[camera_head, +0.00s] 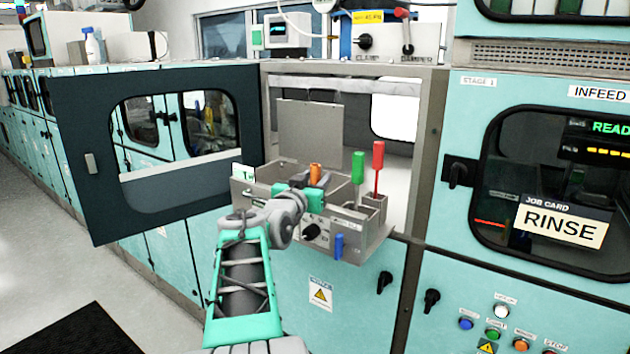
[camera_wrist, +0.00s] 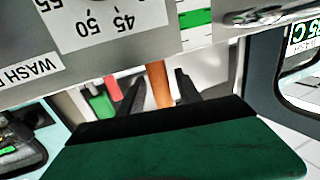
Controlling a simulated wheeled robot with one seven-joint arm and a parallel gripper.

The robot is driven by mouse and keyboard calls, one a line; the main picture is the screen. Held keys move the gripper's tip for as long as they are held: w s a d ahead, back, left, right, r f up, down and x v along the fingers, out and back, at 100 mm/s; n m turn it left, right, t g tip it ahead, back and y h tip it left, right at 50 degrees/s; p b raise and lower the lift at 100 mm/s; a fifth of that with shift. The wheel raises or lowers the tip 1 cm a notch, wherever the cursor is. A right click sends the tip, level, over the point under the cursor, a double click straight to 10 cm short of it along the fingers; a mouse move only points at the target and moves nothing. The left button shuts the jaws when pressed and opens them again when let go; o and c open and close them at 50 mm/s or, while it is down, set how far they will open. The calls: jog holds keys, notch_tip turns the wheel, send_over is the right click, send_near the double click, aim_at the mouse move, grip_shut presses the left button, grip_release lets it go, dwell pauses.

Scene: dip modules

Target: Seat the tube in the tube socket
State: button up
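An orange-brown cylinder, which may be the tube (camera_head: 315,172), shows at the far side of my gripper (camera_head: 308,190), over the grey tray unit. In the wrist view the orange tube (camera_wrist: 158,84) stands between the two dark fingers of my gripper (camera_wrist: 160,88). A narrow gap shows on each side of it, so the fingers look open around it. Its lower end is hidden by the gripper's green body. I cannot make out the tube socket in either view.
The grey tray unit (camera_head: 362,243) juts from an open bay. A green handle (camera_head: 358,167) and a red handle (camera_head: 378,155) stand upright at its right, with a blue peg (camera_head: 339,246) on its front. The open door (camera_head: 75,150) is left of it.

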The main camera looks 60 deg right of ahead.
jog(key=shift+r+p, duration=0.3)
jog(key=shift+p, duration=0.05)
jog(key=s+a+b, duration=0.1)
jog(key=a+b, duration=0.3)
jog(key=a, duration=0.8)
jog(key=w+a+f+n+t+y, duration=0.3)
jog(key=w+a+f+n+y, duration=0.25)
jog(key=w+a+f, duration=0.4)
jog(key=w+a+f+n+t+y, duration=0.35)
jog(key=w+a+f+y, duration=0.25)
jog(key=a+f, duration=0.5)
jog(key=s+a+f+n+g+y, duration=0.1)
jog(key=s+a+f+n+y, duration=0.1)
jog(key=a, duration=0.6)
jog(key=s+a+f+n+g+y, duration=0.2)
jog(key=a+f, duration=0.3)
jog(key=a, duration=0.3)
jog(key=s+a+f+n+g+y, duration=0.2)
jog(key=s+a+f+n, duration=0.1)
jog(key=a, duration=0.5)
jog(key=shift+s+a+f+n+y, duration=0.15)
jog(key=shift+s+n, duration=0.1)
jog(key=shift+s, duration=0.2)
jog(key=shift+s+d+f+n+y, duration=0.1)
jog(key=shift+s+n, duration=0.15)
jog(key=shift+s, duration=0.15)
